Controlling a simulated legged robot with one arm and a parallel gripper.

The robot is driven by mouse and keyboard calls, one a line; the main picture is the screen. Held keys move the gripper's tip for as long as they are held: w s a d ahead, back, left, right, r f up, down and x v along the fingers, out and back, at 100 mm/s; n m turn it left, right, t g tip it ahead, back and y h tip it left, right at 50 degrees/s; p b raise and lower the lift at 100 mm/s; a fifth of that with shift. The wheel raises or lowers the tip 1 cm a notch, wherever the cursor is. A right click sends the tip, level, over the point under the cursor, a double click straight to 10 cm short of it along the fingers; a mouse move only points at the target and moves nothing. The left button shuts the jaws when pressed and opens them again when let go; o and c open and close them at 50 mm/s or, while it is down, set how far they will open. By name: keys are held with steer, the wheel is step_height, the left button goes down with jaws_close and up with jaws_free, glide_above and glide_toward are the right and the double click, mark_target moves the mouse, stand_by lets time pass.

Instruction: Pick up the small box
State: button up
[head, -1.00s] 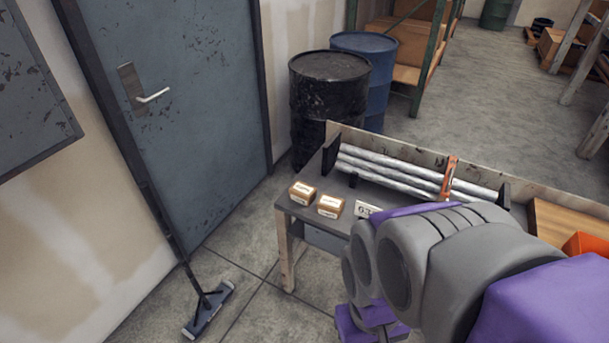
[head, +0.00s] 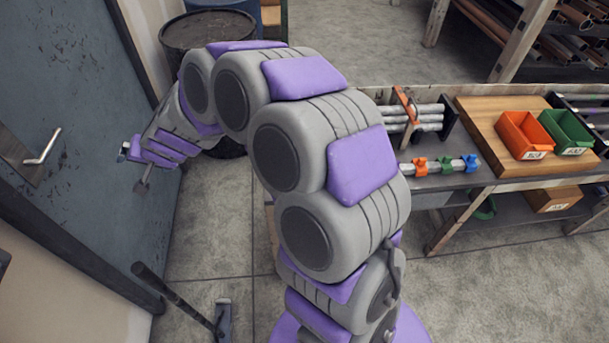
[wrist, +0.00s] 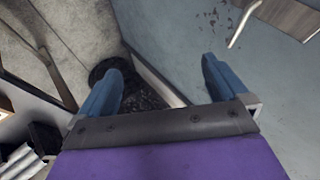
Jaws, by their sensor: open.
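My gripper (head: 131,166) is raised in front of the grey door at the left of the head view. Its two blue fingers show in the wrist view (wrist: 163,85), spread apart with nothing between them. My arm covers the left part of the workbench (head: 500,187) in the head view, where small boxes stood in the earlier frame.
The grey door (head: 80,130) with its lever handle (head: 43,147) is close to my gripper. A black drum (head: 208,32) stands behind my arm. A push broom (head: 223,322) is on the floor. Orange (head: 524,136) and green (head: 567,132) bins stand on the bench.

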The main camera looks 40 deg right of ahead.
steer(key=w+d+f+m+h+p, duration=0.1)
steer(key=w+d+f+m+h, duration=0.25)
steer(key=d+f, duration=0.3)
steer(key=w+d+f+m+h+p, duration=0.1)
steer(key=w+d+f+m+h, duration=0.25)
steer(key=d+f, duration=0.35)
steer(key=s+d+f+m+g+h+p, duration=0.1)
steer(key=s+d+f+m+g+h, duration=0.3)
steer(key=s+d, duration=0.45)
steer(key=s+d+f+m+g+h+p, duration=0.1)
steer(key=s+d+f+g+h, duration=0.5)
steer(key=d, duration=0.4)
steer(key=shift+t, duration=0.3)
steer(key=x, duration=0.3)
steer(key=b+x, duration=0.1)
steer(key=x, duration=0.3)
steer(key=s+b+x, duration=0.1)
steer(key=x, duration=0.2)
steer(key=shift+d, duration=0.4)
steer(key=shift+s+d+f+b, duration=0.4)
steer(key=shift+s+d+f, duration=0.05)
steer(key=shift+x, duration=1.55)
steer(key=shift+s+a, duration=0.15)
steer(key=shift+s, duration=0.1)
steer(key=c, duration=1)
steer(key=shift+w, duration=0.1)
steer(key=c, duration=0.4)
